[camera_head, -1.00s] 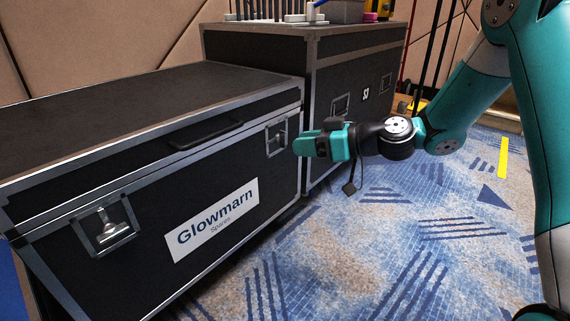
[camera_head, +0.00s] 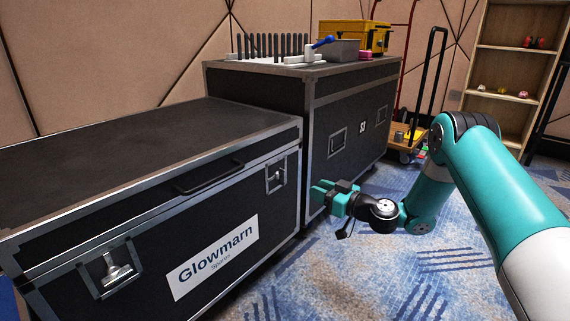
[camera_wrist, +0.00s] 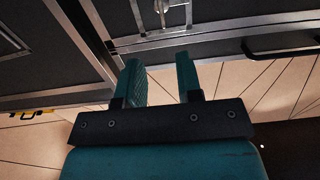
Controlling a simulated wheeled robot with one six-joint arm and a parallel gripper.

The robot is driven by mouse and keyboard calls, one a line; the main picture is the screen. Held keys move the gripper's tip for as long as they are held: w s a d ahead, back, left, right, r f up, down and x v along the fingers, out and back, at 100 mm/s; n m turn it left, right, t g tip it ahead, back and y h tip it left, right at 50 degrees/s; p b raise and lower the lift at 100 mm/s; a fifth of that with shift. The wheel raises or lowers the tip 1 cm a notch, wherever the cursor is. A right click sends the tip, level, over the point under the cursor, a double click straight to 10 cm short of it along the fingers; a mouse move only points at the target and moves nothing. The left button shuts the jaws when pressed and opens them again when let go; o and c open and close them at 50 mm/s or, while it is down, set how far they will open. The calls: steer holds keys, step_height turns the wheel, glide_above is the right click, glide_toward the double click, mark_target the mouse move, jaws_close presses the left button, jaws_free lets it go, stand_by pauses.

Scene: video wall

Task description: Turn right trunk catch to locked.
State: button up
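The black trunk (camera_head: 90,150) with silver edges and a "Glowmarn" label stands at the left. Its right catch (camera_head: 276,178) is a silver fitting in a recessed plate near the front's right end; it is too small to tell whether it is locked. In the wrist view the catch (camera_wrist: 156,8) is partly cut off at the top edge, beyond my fingertips. My gripper (camera_head: 319,191) is right of the catch, apart from it. In the wrist view my gripper (camera_wrist: 160,60) has its two teal fingers spread, with nothing between them.
The left catch (camera_head: 113,272) and a carry handle (camera_head: 208,178) are on the same trunk front. A taller black case (camera_head: 345,110) bearing a rack, grey bin and yellow box stands behind my gripper. Patterned carpet (camera_head: 350,275) is open in front.

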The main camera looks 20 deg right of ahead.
mark_target(284, 176)
steer(key=shift+b+x, duration=0.5)
steer(key=shift+x, duration=5.9)
steer(key=shift+s+a, duration=0.1)
steer(key=shift+a, duration=0.05)
steer(key=c, duration=0.6)
